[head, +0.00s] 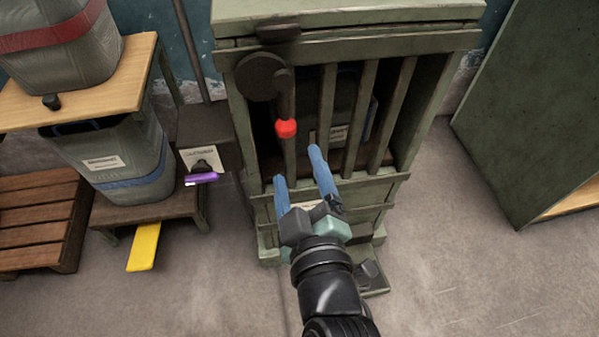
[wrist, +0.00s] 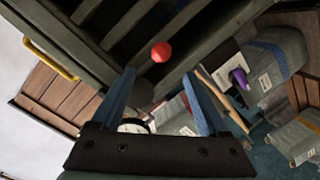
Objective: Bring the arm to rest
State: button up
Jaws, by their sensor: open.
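My gripper (head: 296,164) is open, its two blue fingers apart with nothing seen between them. In the head view it reaches up from the bottom in front of a green slatted cabinet (head: 350,30). A red ball-shaped knob (head: 286,128) on a dark lever hangs just beyond and above the left fingertip, and it looks apart from the fingers. In the wrist view my gripper (wrist: 160,80) is also open, and the red knob (wrist: 161,52) shows beyond the fingertips.
At the left are grey bins (head: 125,150) on wooden stands, a purple handle (head: 202,178), a yellow pedal (head: 144,247) and a slatted wooden pallet (head: 40,215). A large green panel (head: 540,110) stands at the right. The floor at lower right is clear.

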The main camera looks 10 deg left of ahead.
jog(key=shift+s+d+r, duration=0.1)
jog(key=shift+s, duration=0.3)
